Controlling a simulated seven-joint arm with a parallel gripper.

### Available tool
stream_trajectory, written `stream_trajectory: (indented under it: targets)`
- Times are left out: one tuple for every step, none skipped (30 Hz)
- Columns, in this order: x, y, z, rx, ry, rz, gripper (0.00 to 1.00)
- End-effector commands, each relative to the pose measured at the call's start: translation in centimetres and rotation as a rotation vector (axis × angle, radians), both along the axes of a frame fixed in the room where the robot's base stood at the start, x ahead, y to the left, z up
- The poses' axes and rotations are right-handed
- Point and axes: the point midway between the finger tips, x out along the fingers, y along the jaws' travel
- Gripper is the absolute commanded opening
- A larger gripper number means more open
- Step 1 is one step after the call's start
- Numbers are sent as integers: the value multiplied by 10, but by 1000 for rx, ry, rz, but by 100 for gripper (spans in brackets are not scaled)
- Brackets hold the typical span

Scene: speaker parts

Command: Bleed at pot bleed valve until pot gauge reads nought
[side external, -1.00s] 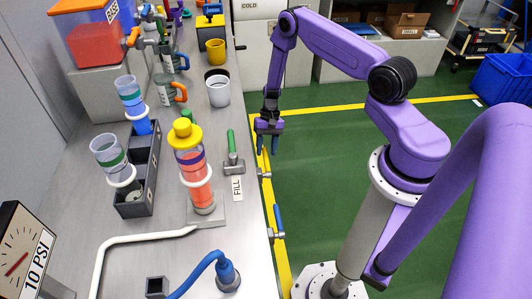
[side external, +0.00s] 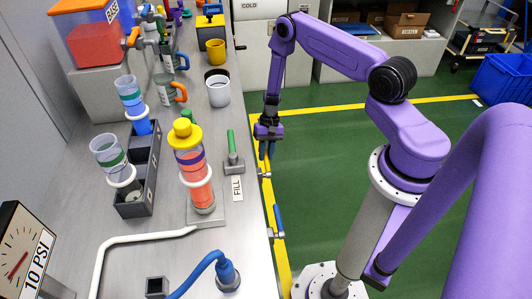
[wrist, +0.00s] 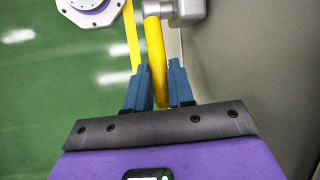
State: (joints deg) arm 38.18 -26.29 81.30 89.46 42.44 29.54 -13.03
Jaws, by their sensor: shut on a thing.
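My gripper (side external: 267,150) is at the bench's front edge, pointing down. In the wrist view its blue fingers (wrist: 160,88) are on either side of a yellow lever handle (wrist: 154,45) and shut on it. The handle runs from a grey metal valve body (wrist: 187,10). In the side view a small grey valve (side external: 264,174) sits on the bench edge just below the fingers; its handle is hard to tell from the yellow floor line. A dial gauge marked 10 PSI (side external: 20,253) stands at lower left, its red needle pointing down-left.
A yellow-capped clear vessel of red liquid (side external: 190,165), a green-handled valve (side external: 233,155) by a FILL label (side external: 237,189), and a white mug (side external: 218,92) stand on the bench. A blue-handled valve (side external: 278,222) is on the edge nearer the camera.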

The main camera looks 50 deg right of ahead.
Motion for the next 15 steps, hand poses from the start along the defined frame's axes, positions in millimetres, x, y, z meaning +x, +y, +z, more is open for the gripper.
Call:
stream_trajectory:
  targets:
    - [1, 3, 2, -13, -17, 1, 0]
    - [0, 4, 4, -22, -27, 1, 0]
    - [0, 5, 5, -37, -43, 0, 0]
    - [0, 5, 6, -49, -55, 1, 0]
    - [0, 5, 7, -60, -64, 1, 0]
    - [0, 6, 9, -72, -78, 1, 0]
    - [-1, 6, 9, -80, -86, 2, 0]
    - [0, 6, 10, -87, -95, 2, 0]
    - [-1, 7, 11, -96, -105, 3, 0]
    - [-1, 8, 12, -103, -112, 2, 0]
    - [0, 8, 12, -109, -122, 4, 0]
    - [-1, 9, 13, -117, -131, 5, 0]
    - [-1, 9, 14, -123, -137, 5, 0]
    - [-1, 9, 14, -130, -143, 5, 0]
    - [-1, 10, 15, -137, -151, 7, 0]
